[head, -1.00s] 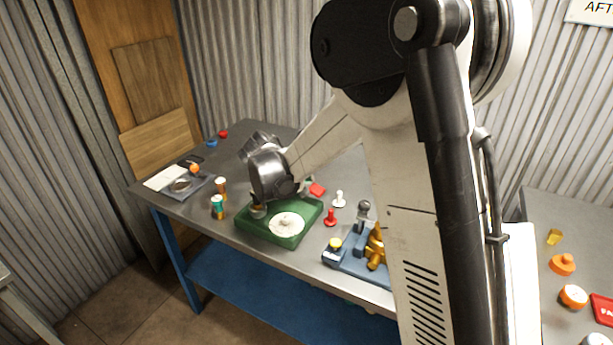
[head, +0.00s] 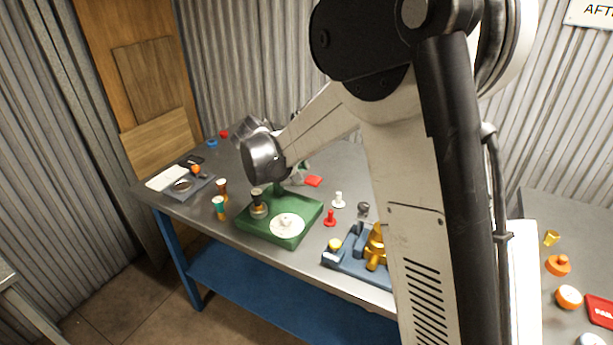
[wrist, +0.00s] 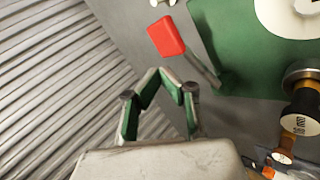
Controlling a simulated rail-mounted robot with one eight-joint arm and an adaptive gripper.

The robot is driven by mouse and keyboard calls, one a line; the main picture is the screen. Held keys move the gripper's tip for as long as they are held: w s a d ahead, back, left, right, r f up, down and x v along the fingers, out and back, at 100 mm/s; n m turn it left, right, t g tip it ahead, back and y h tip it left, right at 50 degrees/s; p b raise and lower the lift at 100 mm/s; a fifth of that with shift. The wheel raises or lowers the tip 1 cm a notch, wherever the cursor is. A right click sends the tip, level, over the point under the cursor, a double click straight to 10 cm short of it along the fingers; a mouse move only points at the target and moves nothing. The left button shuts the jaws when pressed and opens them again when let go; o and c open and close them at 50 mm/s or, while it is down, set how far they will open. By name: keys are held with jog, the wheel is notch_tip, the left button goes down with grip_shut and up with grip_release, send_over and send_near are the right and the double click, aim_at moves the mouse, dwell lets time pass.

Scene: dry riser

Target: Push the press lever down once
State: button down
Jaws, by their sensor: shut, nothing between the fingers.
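The green press base (head: 262,228) stands on the grey bench and carries a white disc (head: 287,224). It also fills the upper right of the wrist view (wrist: 225,40). A red pad (head: 313,181) lies behind the base; in the wrist view the red pad (wrist: 166,36) sits beside a thin grey bar (wrist: 203,66), which looks like the lever. I cannot tell the lever's height. My gripper (head: 298,178) is behind the base, left of the red pad. In the wrist view my gripper (wrist: 160,78) is shut and empty, its tips apart from the pad in the picture.
A dark-topped brass cylinder (head: 258,205) stands at the base's left. Red (head: 330,218) and white (head: 338,200) pawn-like pieces and a blue fixture (head: 345,263) stand to the right. Small bottles (head: 220,207) are at left. A corrugated wall (wrist: 45,85) is behind.

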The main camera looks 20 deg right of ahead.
jog(key=shift+r, duration=0.1)
jog(key=shift+w+a+r+p, duration=0.25)
jog(key=shift+r+p, duration=0.1)
jog(key=shift+r, duration=0.4)
jog(key=shift+w+a+r+p, duration=0.2)
jog(key=shift+r+p, duration=0.2)
jog(key=shift+r, duration=0.35)
jog(key=shift+w+a+r+p, duration=0.25)
jog(key=shift+r+p, duration=0.1)
jog(key=shift+r, duration=0.4)
jog(key=s+d+r+m+y, duration=0.15)
jog(key=s+r, duration=0.25)
jog(key=s, duration=0.6)
jog(key=s+d+r+y, duration=0.1)
jog(key=s+r+y, duration=0.25)
jog(key=s, duration=0.65)
jog(key=s+a+f+m+t+y, duration=0.1)
jog(key=s, duration=0.8)
jog(key=s+f+m+t+y+b, duration=0.1)
jog(key=s+f, duration=0.1)
jog(key=s, duration=0.7)
jog(key=shift+s+a+f+m+y, duration=0.25)
jog(key=shift+s+a+m+y, duration=0.05)
jog(key=shift+s+a+m, duration=0.1)
